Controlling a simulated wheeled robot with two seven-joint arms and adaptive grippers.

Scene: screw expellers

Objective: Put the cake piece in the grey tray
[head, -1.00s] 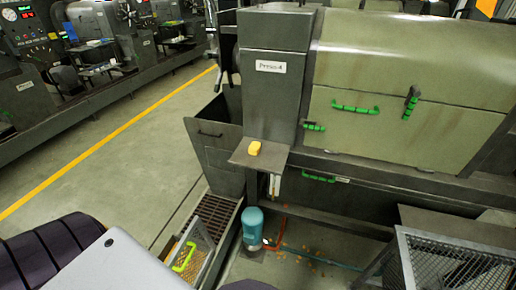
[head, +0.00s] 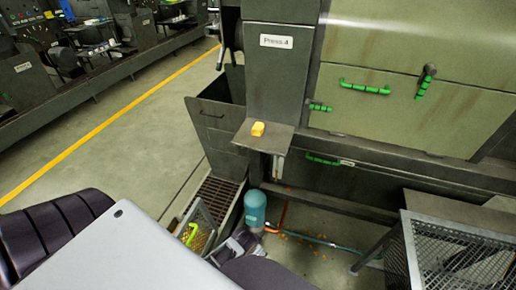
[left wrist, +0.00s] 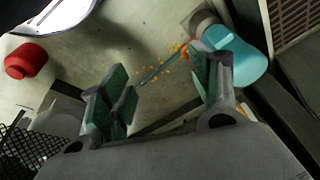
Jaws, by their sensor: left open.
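My left gripper (head: 238,244) shows partly at the lower middle of the head view, below and apart from the block, beside a teal cylinder. In the left wrist view my left gripper (left wrist: 162,88) is open, its green-padded fingers wide apart with nothing between them. The block does not show in the wrist view. I cannot make out a separate grey tray. My right gripper is not in view.
The teal cylinder (head: 255,208) stands on the floor near orange crumbs. A mesh cage (head: 455,255) is at right. A basket with a yellow-green handle (head: 192,234) is at lower left. A red object (left wrist: 25,60) shows in the wrist view. Open floor lies left.

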